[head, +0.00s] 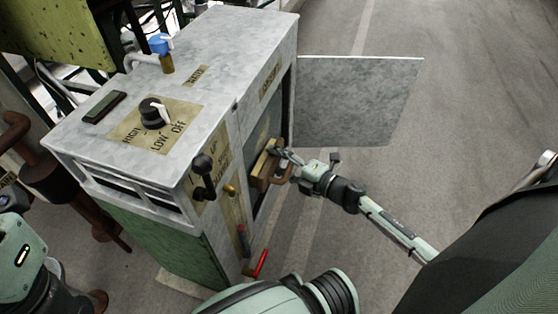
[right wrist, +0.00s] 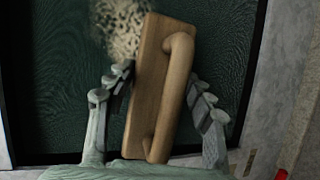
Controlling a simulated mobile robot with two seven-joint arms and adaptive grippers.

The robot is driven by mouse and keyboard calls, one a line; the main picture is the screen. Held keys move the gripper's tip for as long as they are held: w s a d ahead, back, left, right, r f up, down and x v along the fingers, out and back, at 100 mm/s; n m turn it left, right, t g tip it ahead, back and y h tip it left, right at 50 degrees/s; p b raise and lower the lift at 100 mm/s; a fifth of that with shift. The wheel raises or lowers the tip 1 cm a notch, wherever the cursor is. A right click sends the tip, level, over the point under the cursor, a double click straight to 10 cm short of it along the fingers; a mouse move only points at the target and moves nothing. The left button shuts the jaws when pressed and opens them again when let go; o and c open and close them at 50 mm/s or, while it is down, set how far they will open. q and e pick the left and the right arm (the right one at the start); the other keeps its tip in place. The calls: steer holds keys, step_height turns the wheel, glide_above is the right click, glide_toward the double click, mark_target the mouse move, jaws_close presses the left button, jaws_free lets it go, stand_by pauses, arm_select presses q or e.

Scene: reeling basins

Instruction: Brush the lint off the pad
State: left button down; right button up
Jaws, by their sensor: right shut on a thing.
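A wooden brush (head: 262,168) with a raised bar handle is at the open side of the grey machine. In the right wrist view the brush (right wrist: 148,85) stands nearly upright, slightly tilted, in front of the dark green pad (right wrist: 60,110). My right gripper (head: 287,158) is shut on the brush, with one finger on each side of it in the right wrist view. Pale, speckled lint (right wrist: 122,28) shows at the brush's upper left. The pad (head: 257,135) is mostly hidden in the head view. Bristle contact is hidden. My left gripper is not in view.
The grey machine (head: 225,50) has a black knob (head: 153,113), a black lever (head: 203,178) and a red handle (head: 261,263). Its open door panel (head: 355,100) sticks out to the right, behind my right gripper. The floor to the right is clear.

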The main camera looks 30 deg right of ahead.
steer(key=shift+w+a, duration=0.6)
steer(key=shift+w, duration=0.05)
stand_by(0.4)
